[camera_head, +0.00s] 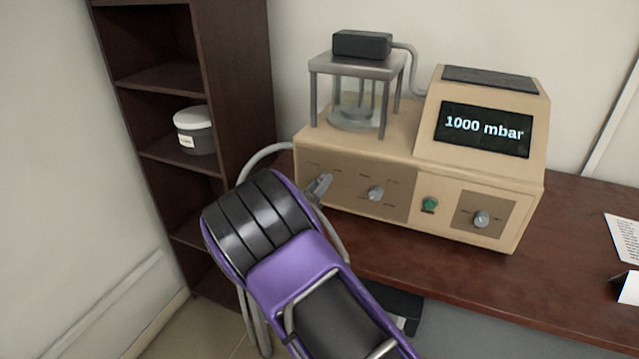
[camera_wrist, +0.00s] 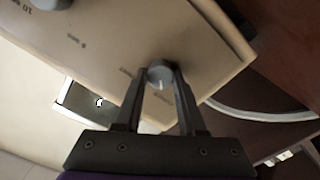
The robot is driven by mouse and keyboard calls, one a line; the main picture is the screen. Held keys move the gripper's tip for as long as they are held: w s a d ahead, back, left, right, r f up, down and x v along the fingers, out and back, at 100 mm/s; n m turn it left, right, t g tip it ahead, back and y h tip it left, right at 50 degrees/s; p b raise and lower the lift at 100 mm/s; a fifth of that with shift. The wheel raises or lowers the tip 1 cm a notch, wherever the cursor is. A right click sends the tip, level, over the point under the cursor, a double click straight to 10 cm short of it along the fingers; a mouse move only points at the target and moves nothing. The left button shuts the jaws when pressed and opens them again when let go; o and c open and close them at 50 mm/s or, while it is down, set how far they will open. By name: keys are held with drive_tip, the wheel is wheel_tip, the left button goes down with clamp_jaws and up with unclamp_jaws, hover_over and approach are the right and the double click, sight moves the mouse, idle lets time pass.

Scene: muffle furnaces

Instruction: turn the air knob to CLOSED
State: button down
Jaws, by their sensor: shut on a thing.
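A beige instrument (camera_head: 312,150) with a display reading 1000 mbar stands on the dark wooden table. My gripper (camera_head: 320,186) reaches its front panel at the left end. In the wrist view my gripper (camera_wrist: 160,84) is shut on a round grey knob (camera_wrist: 160,75), with one finger on each side. A white mark on that knob points toward the gripper's base. Small labels sit around it, too small to read surely. In the head view the gripper hides this left knob. A middle knob (camera_head: 376,193) and a right knob (camera_head: 481,218) are free.
A green button (camera_head: 429,204) sits between the middle and right knobs. A glass chamber (camera_head: 356,106) stands on top of the instrument. A grey hose (camera_head: 262,160) curves behind my gripper. A dark shelf (camera_head: 165,78) holds a jar (camera_head: 195,130) at the left.

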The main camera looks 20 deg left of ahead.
idle(0.4)
drive_tip(key=c, duration=0.5)
unclamp_jaws()
drive_tip(key=s+a, duration=0.1)
drive_tip(key=s, duration=1.6)
drive_tip(key=shift+s+a, duration=0.2)
